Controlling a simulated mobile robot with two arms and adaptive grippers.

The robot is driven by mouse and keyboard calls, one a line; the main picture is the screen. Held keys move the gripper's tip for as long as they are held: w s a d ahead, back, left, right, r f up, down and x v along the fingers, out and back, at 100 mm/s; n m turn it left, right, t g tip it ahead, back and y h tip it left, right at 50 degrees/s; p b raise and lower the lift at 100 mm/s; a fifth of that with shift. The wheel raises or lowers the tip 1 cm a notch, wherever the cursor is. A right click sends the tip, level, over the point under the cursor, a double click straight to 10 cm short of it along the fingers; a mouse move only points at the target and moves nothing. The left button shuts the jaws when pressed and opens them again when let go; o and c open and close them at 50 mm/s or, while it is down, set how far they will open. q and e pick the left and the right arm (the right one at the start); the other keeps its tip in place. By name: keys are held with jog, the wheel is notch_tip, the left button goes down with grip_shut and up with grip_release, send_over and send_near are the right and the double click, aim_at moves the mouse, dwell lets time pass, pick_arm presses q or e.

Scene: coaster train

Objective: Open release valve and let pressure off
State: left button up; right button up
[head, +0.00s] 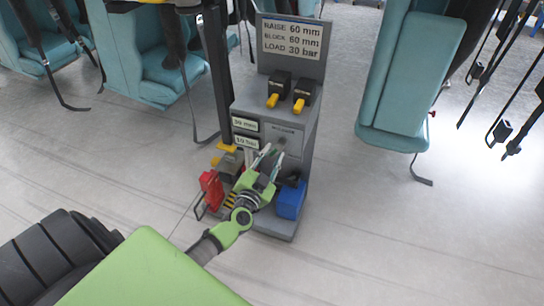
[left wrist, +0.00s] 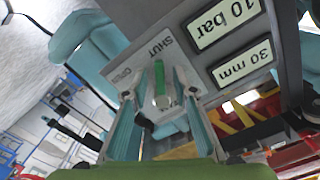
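A grey stand (head: 305,150) has a pale panel on its front, right of two readouts. The panel carries the release valve (head: 282,141), a small knob or lever. In the left wrist view, a green lever-like part (left wrist: 161,80) shows on this panel, with "SHUT" printed beside it. The readouts show 10 bar (left wrist: 228,22) and 30 mm (left wrist: 243,64). My left gripper (head: 273,153) is in front of the panel, just below the knob in the head view. Its fingers are spread either side of the green part with gaps; contact cannot be told. My right gripper is not in view.
A sign (head: 291,40) tops the stand. Two black units with yellow handles (head: 272,100) sit on its upper ledge. Teal seats (head: 410,80) hang around; grey floor is clear to the right.

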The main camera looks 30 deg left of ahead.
pick_arm(q)
grip_shut()
